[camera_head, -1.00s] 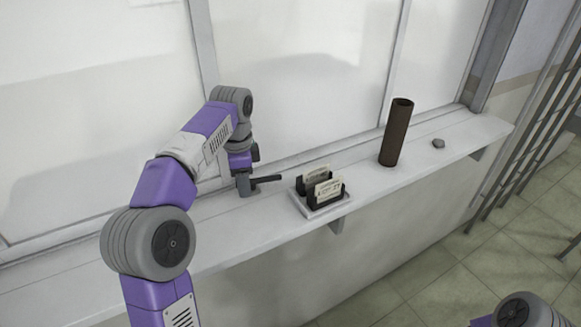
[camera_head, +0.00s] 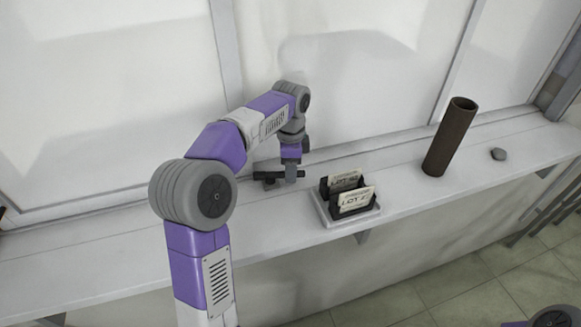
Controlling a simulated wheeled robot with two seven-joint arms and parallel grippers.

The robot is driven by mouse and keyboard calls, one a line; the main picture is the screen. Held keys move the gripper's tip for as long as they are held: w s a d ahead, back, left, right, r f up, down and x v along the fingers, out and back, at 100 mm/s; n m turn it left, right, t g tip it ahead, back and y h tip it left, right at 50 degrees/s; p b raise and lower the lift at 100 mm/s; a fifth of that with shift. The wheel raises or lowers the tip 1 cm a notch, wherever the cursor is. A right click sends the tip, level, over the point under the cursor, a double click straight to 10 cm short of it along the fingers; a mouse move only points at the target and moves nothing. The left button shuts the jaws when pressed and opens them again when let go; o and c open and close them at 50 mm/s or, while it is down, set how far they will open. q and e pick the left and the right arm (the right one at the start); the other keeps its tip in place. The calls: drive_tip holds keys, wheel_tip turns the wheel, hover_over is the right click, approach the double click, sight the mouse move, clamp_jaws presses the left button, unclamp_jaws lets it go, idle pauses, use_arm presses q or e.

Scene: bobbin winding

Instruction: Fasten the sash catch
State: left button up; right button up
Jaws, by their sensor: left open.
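The sash catch (camera_head: 266,177) is a dark, short bar on a small base on the sill, close to the foot of the window. My left gripper (camera_head: 291,178) points down at the right part of this bar. It is open, and its fingers partly cover the bar, which shows on both sides of them. I cannot tell whether they touch it. My right gripper is out of view; only a bit of my right arm shows at the lower right corner.
A small tray (camera_head: 343,221) with black holders and LOT cards stands on the sill (camera_head: 405,194) just right of the gripper. The window panes rise behind.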

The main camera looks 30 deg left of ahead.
use_arm(q)
drive_tip(key=shift+s+r, duration=0.15)
drive_tip(key=shift+s, duration=0.25)
drive_tip(key=shift+w, duration=0.25)
drive_tip(key=c, duration=0.6)
clamp_jaws()
drive_tip(key=shift+s+a, duration=0.1)
